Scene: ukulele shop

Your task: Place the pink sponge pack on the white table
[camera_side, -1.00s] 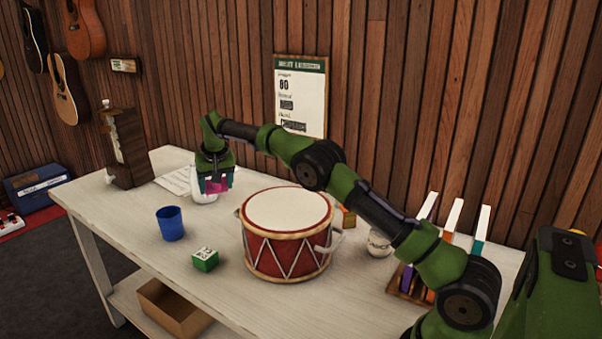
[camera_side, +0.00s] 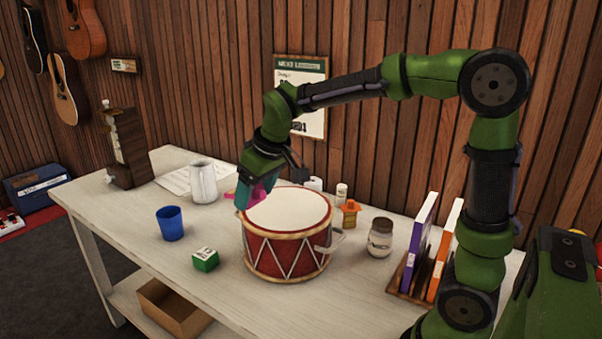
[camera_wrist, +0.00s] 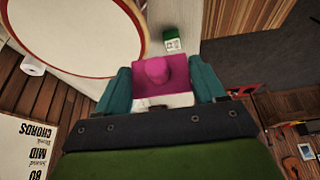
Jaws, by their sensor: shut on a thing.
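My gripper (camera_side: 247,189) is shut on the pink sponge pack (camera_side: 241,198), held in the air at the left rear of the drum's top in the side view. In the wrist view the pink sponge pack (camera_wrist: 150,69) sits between my teal fingers (camera_wrist: 163,84), with a rounded bump facing the camera and a pale strip along its near side. The white table (camera_side: 120,215) is a long pale wooden bench under the arm. Whether the pack touches the drum cannot be told.
A red and white drum (camera_side: 285,250) fills the table's middle. A blue cup (camera_side: 170,225), green cube (camera_side: 205,260) and white pitcher (camera_side: 203,184) stand left of it. A jar (camera_side: 380,240) and upright books (camera_side: 418,245) stand right. The front left surface is clear.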

